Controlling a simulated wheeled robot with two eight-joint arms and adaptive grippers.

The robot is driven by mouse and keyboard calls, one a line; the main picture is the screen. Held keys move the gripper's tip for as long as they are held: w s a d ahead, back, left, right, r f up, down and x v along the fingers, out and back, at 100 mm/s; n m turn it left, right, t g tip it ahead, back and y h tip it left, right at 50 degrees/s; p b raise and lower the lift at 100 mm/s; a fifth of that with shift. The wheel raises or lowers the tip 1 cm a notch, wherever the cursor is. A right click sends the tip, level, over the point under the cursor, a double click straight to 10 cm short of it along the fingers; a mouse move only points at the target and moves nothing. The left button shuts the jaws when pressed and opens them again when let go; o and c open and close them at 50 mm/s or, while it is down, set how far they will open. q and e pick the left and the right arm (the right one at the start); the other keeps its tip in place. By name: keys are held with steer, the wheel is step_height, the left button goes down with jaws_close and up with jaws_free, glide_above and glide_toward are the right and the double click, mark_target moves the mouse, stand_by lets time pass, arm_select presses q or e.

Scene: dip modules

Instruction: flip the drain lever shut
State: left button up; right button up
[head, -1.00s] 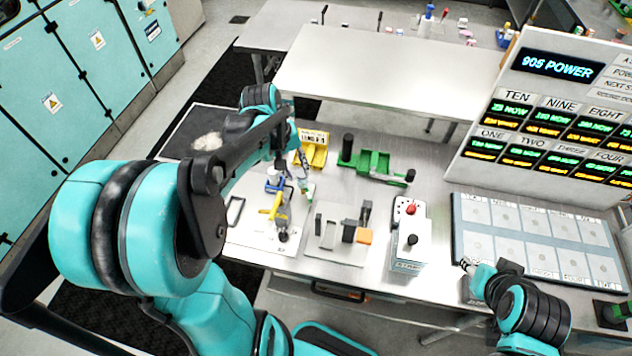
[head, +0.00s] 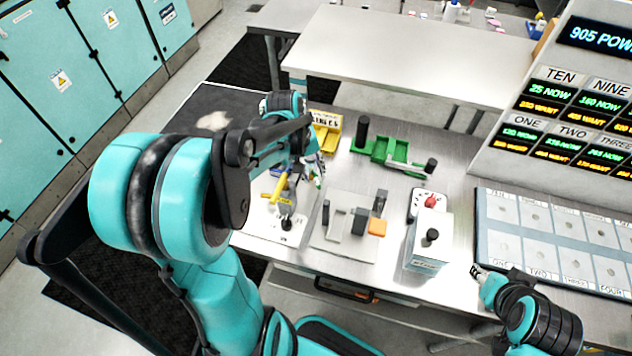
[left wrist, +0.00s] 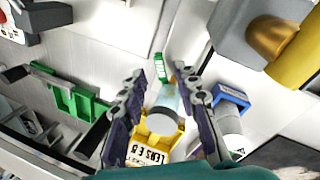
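A yellow handle (head: 281,188) stands on a white-plated fixture left of centre on the bench. It looks like the drain lever, but I cannot confirm this. In the left wrist view a thick yellow bar (left wrist: 298,62) at the upper right, beside a grey block, seems to be the same part. My left gripper (head: 315,172) is behind and right of the handle, apart from it. In the left wrist view its fingers (left wrist: 162,85) are spread, with a pale blue and white cylinder (left wrist: 165,108) showing between them. My right gripper (head: 478,271) is near the bench's front edge; its fingers are too small to judge.
A yellow bin (head: 327,138) and a green fixture (head: 385,150) stand behind. A grey plate with black blocks and an orange block (head: 377,228) lies right of the handle. A white box with a black knob (head: 431,236) stands farther right. A blue holder (left wrist: 230,97) is close to the left gripper.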

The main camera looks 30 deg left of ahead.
mark_target(317, 184)
arm_select(q)
steer(key=b+x, duration=0.1)
steer(key=x, duration=0.3)
jaws_close()
steer(key=shift+s+a+m, duration=0.25)
steer(key=shift+s+m, duration=0.05)
steer(key=shift+m, duration=0.8)
jaws_free()
